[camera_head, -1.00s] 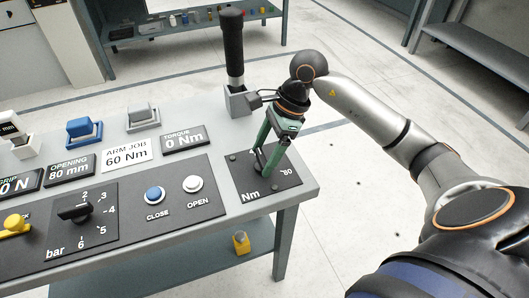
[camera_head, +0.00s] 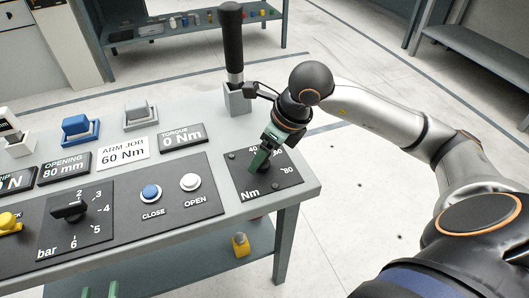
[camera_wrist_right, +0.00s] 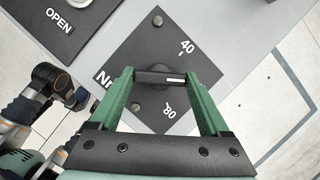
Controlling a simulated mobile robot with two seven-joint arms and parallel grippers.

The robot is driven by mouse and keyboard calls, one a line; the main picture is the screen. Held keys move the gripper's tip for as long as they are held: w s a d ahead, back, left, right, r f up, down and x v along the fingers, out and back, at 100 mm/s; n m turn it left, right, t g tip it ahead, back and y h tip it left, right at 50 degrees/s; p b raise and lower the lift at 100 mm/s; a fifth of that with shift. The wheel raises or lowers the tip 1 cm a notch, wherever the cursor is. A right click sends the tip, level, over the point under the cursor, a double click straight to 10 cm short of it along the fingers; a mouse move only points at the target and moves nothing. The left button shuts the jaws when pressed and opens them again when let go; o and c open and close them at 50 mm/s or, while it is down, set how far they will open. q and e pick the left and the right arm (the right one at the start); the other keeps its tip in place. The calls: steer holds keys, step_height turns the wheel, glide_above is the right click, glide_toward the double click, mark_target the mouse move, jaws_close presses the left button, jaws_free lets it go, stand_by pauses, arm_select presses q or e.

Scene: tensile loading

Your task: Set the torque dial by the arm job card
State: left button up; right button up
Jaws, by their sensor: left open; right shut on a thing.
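The torque dial's square black plate (camera_head: 271,187), marked Nm, lies at the bench's right end; marks 40 and 80 are readable. My right gripper (camera_head: 257,161) is shut on the dial's dark knob. In the right wrist view, the knob (camera_wrist_right: 160,78) is a bar with a white line at its right end, between my green fingertips (camera_wrist_right: 160,76). The arm job card (camera_head: 123,153) reads 60 Nm. The torque display (camera_head: 183,137) reads 0 Nm.
CLOSE (camera_head: 151,193) and OPEN (camera_head: 190,181) buttons sit left of the dial. Further left is a black bar knob (camera_head: 69,210). A black-handled tool (camera_head: 232,45) stands in a grey holder (camera_head: 237,100) behind the dial. A yellow object (camera_head: 240,244) is on the lower shelf.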

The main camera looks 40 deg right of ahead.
arm_select(q)
steer(key=shift+w+r+t, duration=0.25)
steer(key=shift+r+t, duration=0.25)
steer(key=shift+r, duration=0.45)
arm_select(e)
steer(key=shift+m, duration=0.8)
arm_select(q)
steer(key=shift+r, duration=0.1)
arm_select(e)
steer(key=shift+h, duration=0.3)
steer(key=o, duration=1.2)
steer(key=shift+r, duration=0.1)
steer(key=shift+s+r, duration=0.1)
steer(key=shift+r, duration=0.15)
arm_select(q)
steer(key=s+f+g+p, duration=0.1)
steer(key=s+f+g, duration=0.2)
steer(key=f, duration=0.3)
steer(key=s+f+n+g+y+p, duration=0.1)
steer(key=s+f+g, duration=0.2)
steer(key=f, duration=0.4)
steer(key=shift+s+d+g, duration=0.2)
steer(key=shift+s+g, duration=0.1)
steer(key=shift+s, duration=0.45)
arm_select(e)
steer(key=v, duration=1.2)
steer(key=shift+s+f, duration=0.1)
steer(key=shift+s, duration=0.1)
